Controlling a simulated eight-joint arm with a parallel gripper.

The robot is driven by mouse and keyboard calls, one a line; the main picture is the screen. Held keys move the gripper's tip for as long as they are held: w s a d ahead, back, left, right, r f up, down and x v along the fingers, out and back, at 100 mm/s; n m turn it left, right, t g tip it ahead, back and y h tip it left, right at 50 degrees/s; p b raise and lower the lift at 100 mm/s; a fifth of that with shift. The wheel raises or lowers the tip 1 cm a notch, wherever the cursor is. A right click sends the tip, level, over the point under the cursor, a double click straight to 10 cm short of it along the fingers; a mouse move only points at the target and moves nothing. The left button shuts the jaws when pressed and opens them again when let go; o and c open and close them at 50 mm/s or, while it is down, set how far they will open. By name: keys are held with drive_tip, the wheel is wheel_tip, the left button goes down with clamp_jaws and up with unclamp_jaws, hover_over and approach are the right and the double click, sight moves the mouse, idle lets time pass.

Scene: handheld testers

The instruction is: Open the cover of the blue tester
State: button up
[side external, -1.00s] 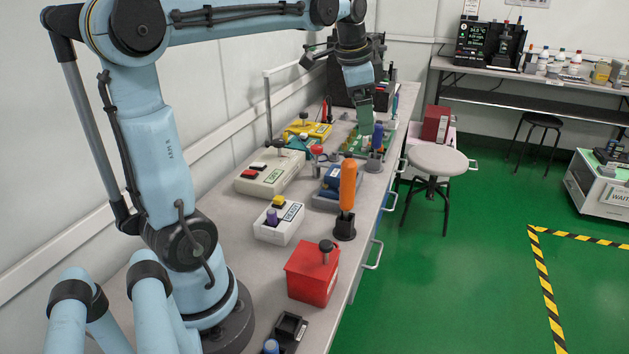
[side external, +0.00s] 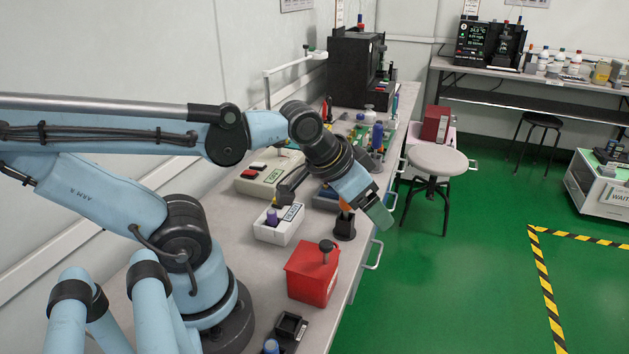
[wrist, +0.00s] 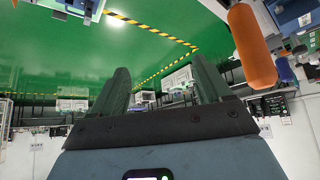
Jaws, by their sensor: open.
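The blue tester (side external: 325,199) sits on the bench past the white tester. In the side external view my arm hides most of it, and its cover cannot be made out. My gripper (side external: 380,218) is at the bench's right edge, to the right of the blue tester, pointing down and right. In the wrist view my gripper (wrist: 162,85) has its two green fingers apart with nothing between them, and the green floor shows beyond.
An orange handle (wrist: 252,45) stands close beside my gripper in a black holder (side external: 344,226). A white tester (side external: 278,225) with purple and yellow knobs, a red box (side external: 312,272) and a beige tester (side external: 268,175) share the bench. Free floor lies right of the bench.

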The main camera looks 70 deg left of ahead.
wheel_tip(320, 180, up, 14)
drive_tip(key=shift+f, duration=0.25)
drive_tip(key=c, duration=0.5)
drive_tip(key=shift+o, duration=0.2)
drive_tip(key=w+a+r+n+g, duration=0.2)
drive_tip(key=w+a+r+n, duration=0.2)
drive_tip(key=w+a+n, duration=0.15)
drive_tip(key=w+a+f+n+g, duration=0.25)
drive_tip(key=a+n, duration=0.35)
drive_tip(key=a, duration=0.4)
drive_tip(key=w+a+f+n+g, duration=0.1)
drive_tip(key=w+a+n+g, duration=0.2)
drive_tip(key=a+n, duration=0.5)
drive_tip(key=shift+m, duration=0.75)
drive_tip(key=shift+w+a+f, duration=0.1)
drive_tip(key=shift+a+f, duration=0.35)
drive_tip(key=shift+f, duration=2.5)
drive_tip(key=shift+w+a+f, duration=0.1)
drive_tip(key=shift+a+f, duration=0.3)
drive_tip(key=shift+f, duration=2.5)
drive_tip(key=shift+a+f, duration=0.45)
drive_tip(key=shift+f, duration=2.5)
drive_tip(key=shift+c, duration=0.5)
clamp_jaws()
